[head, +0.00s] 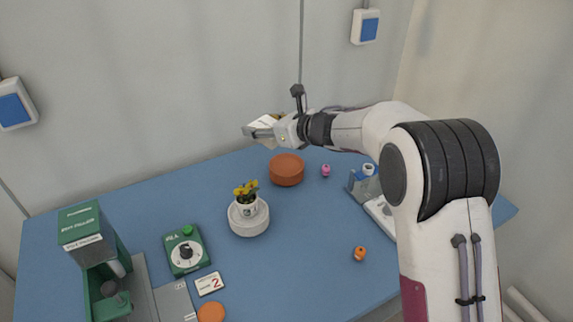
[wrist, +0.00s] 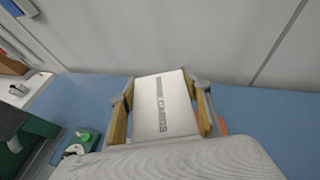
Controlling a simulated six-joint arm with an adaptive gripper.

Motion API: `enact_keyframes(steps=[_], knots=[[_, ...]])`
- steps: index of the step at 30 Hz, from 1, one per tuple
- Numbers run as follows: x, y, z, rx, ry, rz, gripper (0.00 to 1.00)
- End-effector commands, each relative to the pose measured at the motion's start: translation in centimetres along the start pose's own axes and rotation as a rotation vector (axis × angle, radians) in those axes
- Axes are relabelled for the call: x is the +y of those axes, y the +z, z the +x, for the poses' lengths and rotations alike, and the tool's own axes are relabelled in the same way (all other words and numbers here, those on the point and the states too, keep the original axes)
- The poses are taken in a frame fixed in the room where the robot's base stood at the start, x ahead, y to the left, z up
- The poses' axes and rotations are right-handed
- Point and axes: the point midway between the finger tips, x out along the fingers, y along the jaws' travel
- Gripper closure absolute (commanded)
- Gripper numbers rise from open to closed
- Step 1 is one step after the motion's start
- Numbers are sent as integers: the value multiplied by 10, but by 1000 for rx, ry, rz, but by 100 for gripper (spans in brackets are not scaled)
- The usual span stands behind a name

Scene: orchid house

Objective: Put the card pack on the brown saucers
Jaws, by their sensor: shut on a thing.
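My gripper (head: 262,131) is shut on the card pack (wrist: 162,108), a white pack with grey lettering that sits between the two yellowish finger pads in the wrist view. In the head view the pack (head: 264,121) is partly hidden by the gripper. The gripper holds it in the air near the back wall, above and slightly left of the brown saucers in the picture. The brown saucers (head: 286,170) are a round reddish-brown stack on the blue table. In the wrist view only a small orange edge of them (wrist: 223,126) shows beside the right finger.
A flower pot on a white round stand (head: 248,222) is in front of the saucers. A green dial box (head: 186,250), a green machine (head: 95,250) and a number card (head: 209,284) are at left. Small pink (head: 325,170) and orange (head: 360,253) items lie right. The blue table between is clear.

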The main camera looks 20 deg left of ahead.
Motion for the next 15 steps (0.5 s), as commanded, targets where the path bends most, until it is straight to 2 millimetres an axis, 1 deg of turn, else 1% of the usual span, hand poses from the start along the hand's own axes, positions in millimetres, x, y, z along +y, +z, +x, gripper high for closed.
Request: enact_keyframes(steps=[1,3,6,9,15], knots=[[-13,-1,0,0,-43,19,77],[-29,-3,0,2,-99,46,77],[-48,-6,-1,3,-165,78,77],[-63,-10,-3,4,-221,104,77],[-86,-16,-7,5,-306,143,77]])
